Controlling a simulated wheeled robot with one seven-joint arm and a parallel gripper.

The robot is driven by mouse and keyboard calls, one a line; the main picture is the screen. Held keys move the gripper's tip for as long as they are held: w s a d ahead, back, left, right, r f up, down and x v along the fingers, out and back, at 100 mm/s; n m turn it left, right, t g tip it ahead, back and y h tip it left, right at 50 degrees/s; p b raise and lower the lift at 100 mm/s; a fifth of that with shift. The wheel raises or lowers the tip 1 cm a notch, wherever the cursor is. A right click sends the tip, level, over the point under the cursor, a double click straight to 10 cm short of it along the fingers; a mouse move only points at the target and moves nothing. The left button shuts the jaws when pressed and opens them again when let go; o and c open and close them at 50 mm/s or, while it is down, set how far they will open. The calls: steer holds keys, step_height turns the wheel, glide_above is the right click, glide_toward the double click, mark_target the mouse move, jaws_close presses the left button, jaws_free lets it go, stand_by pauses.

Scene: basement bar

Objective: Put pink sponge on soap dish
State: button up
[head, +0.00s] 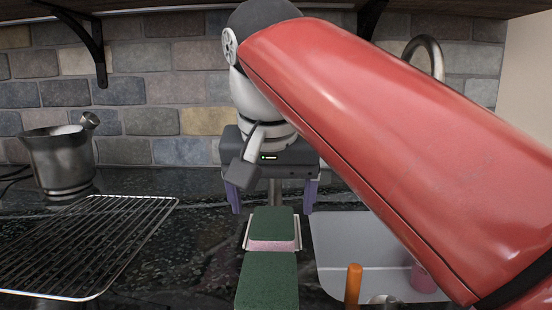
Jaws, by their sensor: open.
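The pink sponge (271,244) has a dark green top and a pink lower layer. It rests on the soap dish (247,236), whose pale rim shows on both sides of it. My gripper (272,203) points down, just behind and apparently above the sponge in the head view. Its two bluish-purple fingers are wide apart and hold nothing that I can see. A second green-topped block (267,281), like another sponge, lies nearer to me; its lower side is hidden.
A sink (335,246) is at the right, with an orange handle (353,285) at its near edge and a pink object (424,279) inside, partly behind my red arm. A wire rack (85,240) and a metal bucket (60,165) stand on the dark counter (180,265) at the left.

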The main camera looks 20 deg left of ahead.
steer(key=v, duration=0.6)
steer(key=shift+r, duration=0.3)
steer(key=shift+s, duration=0.1)
